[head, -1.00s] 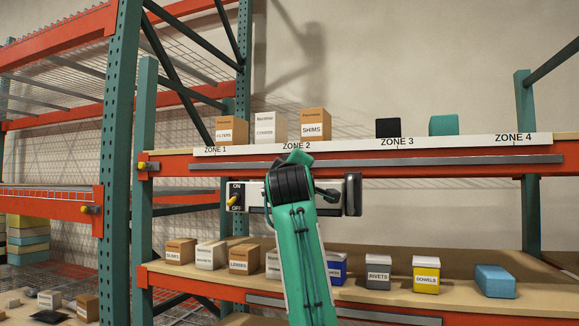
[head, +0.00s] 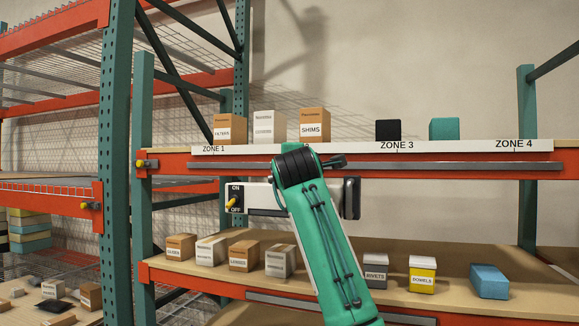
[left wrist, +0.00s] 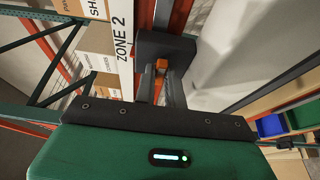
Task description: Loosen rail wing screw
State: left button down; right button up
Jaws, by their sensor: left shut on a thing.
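An orange wing screw (left wrist: 161,65) shows in the left wrist view against a dark block (left wrist: 166,50) on the rail side of the shelf. My left gripper (left wrist: 161,76) is shut on the screw, with one finger on each side of it. In the head view my green left arm rises from the bottom, and its dark wrist covers the ZONE 2 label and part of the grey rail (head: 450,167). The screw and the fingertips cannot be made out there. My right gripper is not in view.
A white console (head: 262,197) with a yellow ON/OFF switch (head: 234,202) hangs under the upper shelf beam, partly behind my arm. Boxes, including SHIMS (head: 313,125), a black cube (head: 388,130) and a teal block (head: 444,128), stand above. More boxes line the lower shelf.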

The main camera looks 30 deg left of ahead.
pick_arm(q)
jog(key=shift+d+r, duration=0.1)
jog(key=shift+r, duration=0.2)
jog(key=c, duration=1.6)
grip_release()
jog(key=shift+c, duration=0.2)
jog(key=shift+o, duration=0.9)
jog(key=shift+w+f, duration=0.25)
jog(key=shift+w, duration=0.05)
jog(key=shift+s, duration=0.1)
jog(key=b+v, duration=0.6)
jog(key=v, duration=0.8)
jog(key=shift+b, duration=0.35)
